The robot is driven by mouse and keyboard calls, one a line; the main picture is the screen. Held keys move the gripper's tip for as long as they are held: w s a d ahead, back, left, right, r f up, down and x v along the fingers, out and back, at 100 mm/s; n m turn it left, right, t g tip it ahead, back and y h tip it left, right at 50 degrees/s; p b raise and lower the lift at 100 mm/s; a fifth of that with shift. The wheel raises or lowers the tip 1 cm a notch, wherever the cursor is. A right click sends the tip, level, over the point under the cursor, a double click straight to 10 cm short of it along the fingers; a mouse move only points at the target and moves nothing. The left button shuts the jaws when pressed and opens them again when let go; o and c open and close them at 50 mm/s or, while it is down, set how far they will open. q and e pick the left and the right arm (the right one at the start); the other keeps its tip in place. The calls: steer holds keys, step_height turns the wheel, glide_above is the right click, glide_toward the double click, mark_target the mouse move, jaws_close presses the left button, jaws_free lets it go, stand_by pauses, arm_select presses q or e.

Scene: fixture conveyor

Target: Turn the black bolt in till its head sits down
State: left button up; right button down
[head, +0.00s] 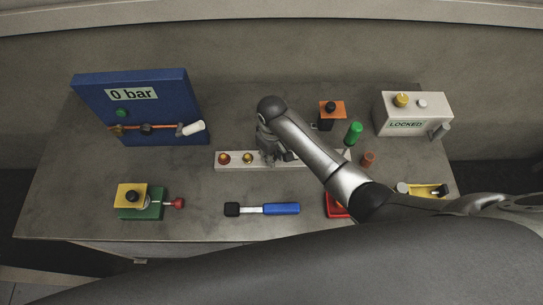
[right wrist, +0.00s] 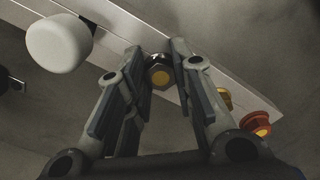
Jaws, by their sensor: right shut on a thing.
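The black bolt (right wrist: 160,76) shows in the right wrist view as a dark hex head with a yellow centre. It stands at the pale rail (right wrist: 205,58). My right gripper (right wrist: 162,66) is shut on it, with one finger on each side of the head. In the head view this gripper (head: 270,150) points down over the middle of the pale rail (head: 300,162) and hides the bolt. I cannot tell whether there is a gap under the head. My left gripper is out of view.
An orange bolt (head: 223,158) and a gold bolt (head: 247,158) stand in the rail left of my gripper. A blue panel (head: 180,85), a blue-handled tool (head: 280,209), a green cylinder (head: 353,133) and a white box (head: 395,110) surround it. A white knob (right wrist: 58,42) is near my wrist.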

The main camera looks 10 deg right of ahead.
steer(key=shift+m, duration=0.6)
steer(key=m, duration=0.4)
steer(key=shift+a, duration=0.1)
steer(key=m, duration=0.6)
steer(key=c, duration=1.2)
jaws_free()
steer(key=shift+o, duration=0.2)
